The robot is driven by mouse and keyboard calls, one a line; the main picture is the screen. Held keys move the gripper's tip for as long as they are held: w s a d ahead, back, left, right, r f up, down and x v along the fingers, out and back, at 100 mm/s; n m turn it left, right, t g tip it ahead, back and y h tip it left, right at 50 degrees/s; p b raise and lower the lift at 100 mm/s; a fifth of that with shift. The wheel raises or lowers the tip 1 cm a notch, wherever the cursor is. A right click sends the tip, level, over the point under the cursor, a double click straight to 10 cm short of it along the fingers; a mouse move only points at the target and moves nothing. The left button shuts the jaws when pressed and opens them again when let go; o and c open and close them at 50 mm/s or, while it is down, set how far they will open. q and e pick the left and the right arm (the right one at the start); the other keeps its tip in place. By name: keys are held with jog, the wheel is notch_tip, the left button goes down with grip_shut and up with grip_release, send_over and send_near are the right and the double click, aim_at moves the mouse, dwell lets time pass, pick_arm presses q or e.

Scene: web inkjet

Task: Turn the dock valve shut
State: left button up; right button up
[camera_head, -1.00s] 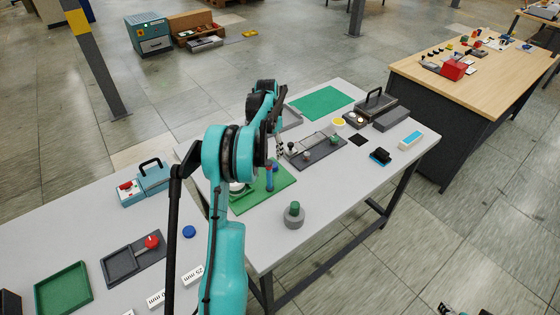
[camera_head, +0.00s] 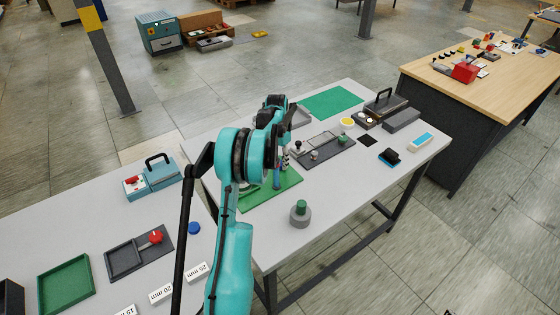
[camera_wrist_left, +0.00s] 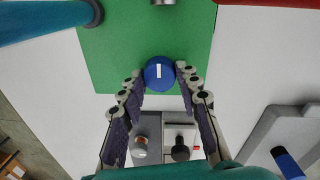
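In the left wrist view, a round blue knob (camera_wrist_left: 159,73) with a white line mark stands over a green board; I take it to be the dock valve. The white line runs roughly up and down in the picture. My left gripper (camera_wrist_left: 160,70) has one finger on each side of the knob, with the tips very near it; contact is not clear. In the head view, my left gripper (camera_head: 284,160) points down over the green board (camera_head: 258,200), and my arm hides much of that area. A blue upright piece (camera_head: 277,181) shows beside it.
A grey knob with a green top (camera_head: 300,212) stands near the table's front edge. A dark tray (camera_head: 326,150) and a black-handled case (camera_head: 385,105) lie to the right.

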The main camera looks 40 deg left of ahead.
pick_arm(q)
jog(key=shift+n, duration=0.3)
jog(key=n, duration=0.8)
jog(key=shift+n+t+p, duration=0.3)
jog(key=shift+n+p, duration=0.05)
jog(key=shift+n, duration=0.05)
jog(key=n, duration=0.4)
jog(key=shift+s, duration=0.1)
jog(key=shift+n+y, duration=0.4)
jog(key=shift+n, duration=1.8)
jog(key=shift+d, duration=0.1)
jog(key=o, duration=1.2)
jog(key=shift+c, duration=0.2)
